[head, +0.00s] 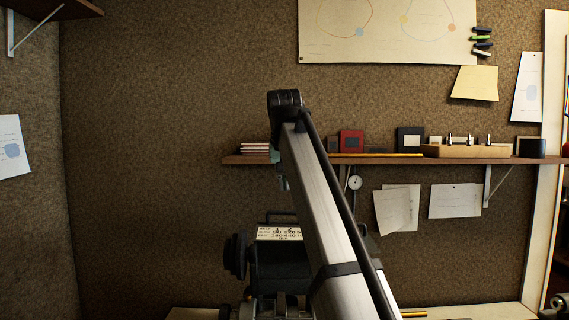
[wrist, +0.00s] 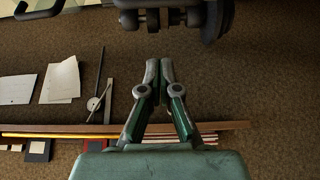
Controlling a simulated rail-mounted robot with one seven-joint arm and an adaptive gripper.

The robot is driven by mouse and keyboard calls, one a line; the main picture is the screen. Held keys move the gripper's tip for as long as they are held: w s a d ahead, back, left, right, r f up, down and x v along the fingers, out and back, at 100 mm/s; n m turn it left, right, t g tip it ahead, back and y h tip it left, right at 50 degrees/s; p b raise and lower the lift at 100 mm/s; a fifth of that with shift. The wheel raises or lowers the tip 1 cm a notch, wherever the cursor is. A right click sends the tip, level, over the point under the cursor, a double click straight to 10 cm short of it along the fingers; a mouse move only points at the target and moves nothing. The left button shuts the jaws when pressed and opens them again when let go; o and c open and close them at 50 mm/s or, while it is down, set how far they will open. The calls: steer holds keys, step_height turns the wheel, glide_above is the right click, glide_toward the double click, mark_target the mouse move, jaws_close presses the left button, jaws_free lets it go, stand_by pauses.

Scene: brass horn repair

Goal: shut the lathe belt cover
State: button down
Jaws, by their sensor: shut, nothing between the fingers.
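The lathe (head: 262,290) stands at the bottom middle of the head view, with a dark round pulley or wheel (head: 237,257) on its left. A dark housing (head: 282,254) with a pale speed label and a thin bar handle (head: 280,215) looks like the belt cover. My arm hides its right part, and I cannot tell how far it is open. Dark lathe parts (wrist: 175,12) show at the top edge of the wrist view. My green-grey gripper (wrist: 160,64) is shut and empty, its tips just apart from those parts in the picture. My arm mostly hides it in the head view.
A wooden shelf (head: 232,160) crosses the back wall behind my arm, carrying small boxes and a tray (head: 465,151). A dial gauge (head: 355,183) and papers (head: 397,208) hang below it.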

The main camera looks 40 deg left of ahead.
mark_target(285, 223)
steer(key=f, duration=0.1)
steer(key=f+p, duration=0.1)
steer(key=s+d+f, duration=0.1)
steer(key=shift+s+f+p, duration=0.1)
steer(key=shift+f+p, duration=0.3)
steer(key=shift+s+f, duration=0.2)
steer(key=shift+f, duration=0.2)
